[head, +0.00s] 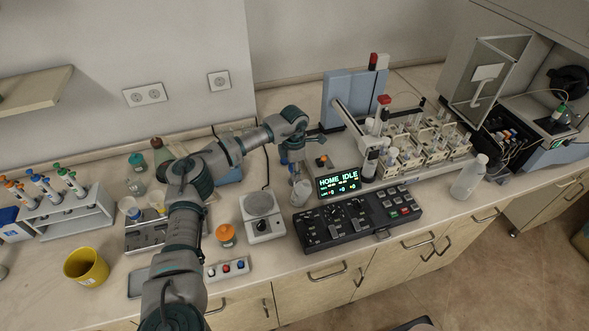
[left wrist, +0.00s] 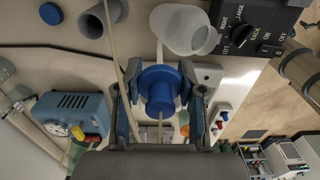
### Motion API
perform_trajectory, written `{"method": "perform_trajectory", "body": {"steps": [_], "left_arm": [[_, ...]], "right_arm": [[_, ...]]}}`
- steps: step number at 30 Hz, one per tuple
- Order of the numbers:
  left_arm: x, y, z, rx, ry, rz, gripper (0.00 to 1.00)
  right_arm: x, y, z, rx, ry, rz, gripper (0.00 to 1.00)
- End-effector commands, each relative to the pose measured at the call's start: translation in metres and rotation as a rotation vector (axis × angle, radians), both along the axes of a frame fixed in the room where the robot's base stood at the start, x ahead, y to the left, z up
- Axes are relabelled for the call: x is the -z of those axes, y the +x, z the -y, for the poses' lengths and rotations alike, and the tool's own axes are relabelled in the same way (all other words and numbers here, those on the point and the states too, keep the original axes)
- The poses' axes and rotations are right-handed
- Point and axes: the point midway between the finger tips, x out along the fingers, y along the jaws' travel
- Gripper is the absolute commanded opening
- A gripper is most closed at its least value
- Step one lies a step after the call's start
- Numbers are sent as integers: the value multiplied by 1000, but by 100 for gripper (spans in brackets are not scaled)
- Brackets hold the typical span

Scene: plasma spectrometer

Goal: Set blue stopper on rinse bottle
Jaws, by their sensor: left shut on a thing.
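My left gripper (head: 289,152) reaches over the bench beside the control display. In the left wrist view its two fingers (left wrist: 160,84) are closed around a blue stopper (left wrist: 160,92), a round piece with a wide rim. An open, translucent white bottle (head: 301,192) stands just below the gripper in the head view. A translucent vessel with a round mouth (left wrist: 184,29) shows ahead of the fingers in the left wrist view, apart from the stopper. I cannot tell for sure that this is the rinse bottle; another translucent bottle (head: 468,178) stands at the right. My right gripper is out of view.
The display (head: 339,184) and black control panel (head: 357,218) sit close to the right of the gripper. A small white hotplate (head: 262,226) and an orange-capped jar (head: 226,236) are in front. Sampler racks (head: 428,140) fill the area behind right.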

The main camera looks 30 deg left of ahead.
Motion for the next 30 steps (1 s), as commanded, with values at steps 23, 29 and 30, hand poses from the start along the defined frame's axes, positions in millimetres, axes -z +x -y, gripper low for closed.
{"method": "perform_trajectory", "body": {"steps": [23, 29, 30], "left_arm": [[20, 0, 1, 0, 0, 0, 7], [25, 0, 1, 0, 0, 0, 7], [26, 0, 1, 0, 0, 0, 7]], "right_arm": [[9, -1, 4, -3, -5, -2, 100], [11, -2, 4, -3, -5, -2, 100], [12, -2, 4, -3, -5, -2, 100]]}}
